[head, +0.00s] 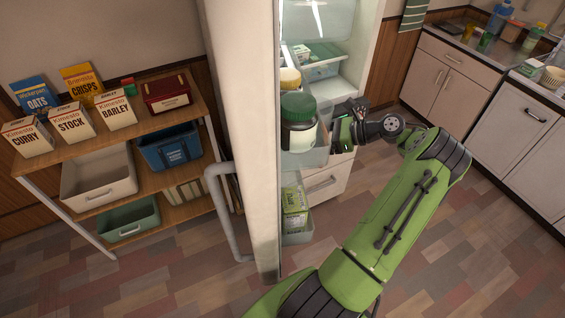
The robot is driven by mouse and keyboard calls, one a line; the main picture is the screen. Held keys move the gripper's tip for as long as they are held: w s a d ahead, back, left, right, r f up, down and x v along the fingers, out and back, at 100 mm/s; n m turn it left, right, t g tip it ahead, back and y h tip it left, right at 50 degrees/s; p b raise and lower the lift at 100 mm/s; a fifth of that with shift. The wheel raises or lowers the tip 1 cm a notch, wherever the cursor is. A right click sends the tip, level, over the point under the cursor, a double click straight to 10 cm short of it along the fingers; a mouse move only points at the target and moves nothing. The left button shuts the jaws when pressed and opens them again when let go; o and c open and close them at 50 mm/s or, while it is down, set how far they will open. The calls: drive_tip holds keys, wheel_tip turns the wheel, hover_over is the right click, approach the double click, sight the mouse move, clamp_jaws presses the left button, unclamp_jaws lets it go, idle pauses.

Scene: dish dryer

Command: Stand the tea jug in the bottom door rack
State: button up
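A dark brown jug with a green lid and pale label (299,123), which looks like the tea jug, is upright on the inner side of the open fridge door. Its base is at a clear middle door rack (310,157); I cannot tell whether it rests in it. My gripper (340,130) is just right of the jug, fingers towards it. Its fingertips are small and partly hidden, so its grip is unclear. The bottom door rack (298,239) is low on the door, with green packets (294,208) in it.
The fridge door (238,120) stands open, edge towards me. Fridge drawers (325,184) lie beyond. A shelf unit (150,133) with boxes and bins is left. Counters (460,70) are right, with open floor between.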

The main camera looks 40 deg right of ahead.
drive_tip(key=w+a, duration=0.1)
drive_tip(key=a, duration=0.1)
drive_tip(key=w+a, duration=0.2)
drive_tip(key=w+a+b, duration=0.1)
drive_tip(key=a, duration=0.2)
drive_tip(key=shift+w+a, duration=0.1)
drive_tip(key=shift+w, duration=0.25)
wheel_tip(320, 180, down, 7)
drive_tip(key=shift+w+a+r+b, duration=0.1)
drive_tip(key=shift+a+r+b, duration=0.05)
drive_tip(key=shift+b, duration=0.85)
drive_tip(key=shift+w+a+f, duration=0.15)
drive_tip(key=shift+f, duration=0.1)
drive_tip(key=shift+r, duration=0.1)
